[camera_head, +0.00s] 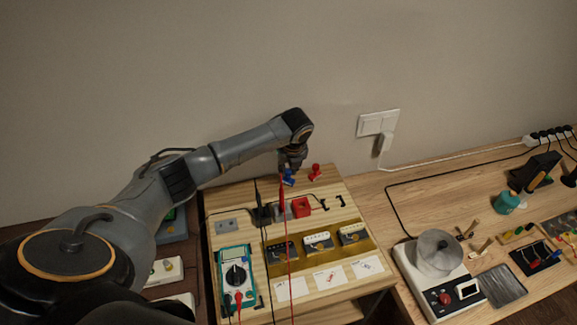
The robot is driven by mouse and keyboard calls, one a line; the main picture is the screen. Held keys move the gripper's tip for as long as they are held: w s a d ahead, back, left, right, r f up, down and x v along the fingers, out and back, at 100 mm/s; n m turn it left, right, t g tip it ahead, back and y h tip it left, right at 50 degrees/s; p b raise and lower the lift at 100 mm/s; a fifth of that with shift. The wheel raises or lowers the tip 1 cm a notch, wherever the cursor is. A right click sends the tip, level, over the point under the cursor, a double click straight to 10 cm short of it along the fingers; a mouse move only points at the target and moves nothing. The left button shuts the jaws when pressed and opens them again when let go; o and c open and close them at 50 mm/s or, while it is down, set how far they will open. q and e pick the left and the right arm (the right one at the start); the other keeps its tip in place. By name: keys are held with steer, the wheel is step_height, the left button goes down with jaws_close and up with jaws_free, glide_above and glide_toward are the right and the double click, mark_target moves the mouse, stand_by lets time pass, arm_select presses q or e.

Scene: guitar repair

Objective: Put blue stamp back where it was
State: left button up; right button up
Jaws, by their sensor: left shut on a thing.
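The blue stamp (288,178) is at the back of the wooden board (237,208), near its far edge. My left gripper (290,168) reaches in from the left, points down and is shut on the top of the blue stamp. I cannot tell whether the stamp touches the board. A red stamp (315,172) stands just to the right of the blue one. My right gripper is not in view.
A red block (301,207), black brackets (333,202) and a teal multimeter (235,274) with thin leads are on the board. Pickups (319,242) lie in front. A white device with a round bowl (438,252) stands right. The wall is close behind.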

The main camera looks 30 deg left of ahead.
arm_select(q)
steer(key=shift+f, duration=0.15)
steer(key=o, duration=0.9)
steer(key=shift+r, duration=0.55)
steer(key=b+v, duration=0.1)
steer(key=v, duration=1)
steer(key=shift+s+d+r+b, duration=0.1)
steer(key=shift+b, duration=0.2)
